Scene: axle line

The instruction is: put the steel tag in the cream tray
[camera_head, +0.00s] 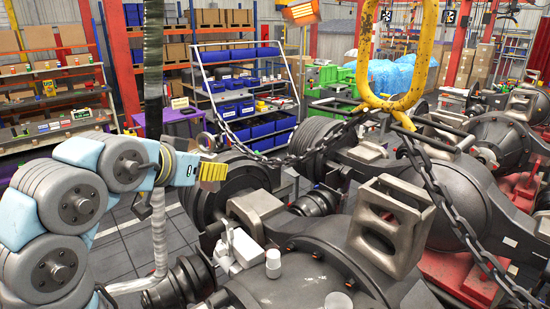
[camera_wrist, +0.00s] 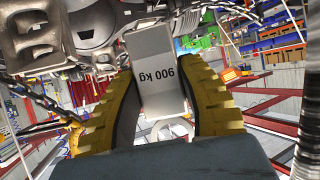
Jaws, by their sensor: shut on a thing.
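My gripper (camera_wrist: 161,75) has two yellow ribbed fingers, shut on a flat grey steel tag (camera_wrist: 158,58) marked "900 kg". The tag sits between the fingers in the wrist view, with a light metal loop (camera_wrist: 172,130) at its near end. In the head view my gripper (camera_head: 212,172) is left of centre, held up in the air in front of the axles, its fingers pointing right. I cannot make out the tag in the head view. I cannot make out a cream tray in either view.
Large dark axle housings (camera_head: 310,262) fill the right and lower middle. A heavy chain (camera_head: 440,190) hangs from a yellow lifting link (camera_head: 395,85). Small white items (camera_head: 238,248) sit on the nearest axle. A purple table (camera_head: 180,116) and shelves of blue bins (camera_head: 245,108) stand behind.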

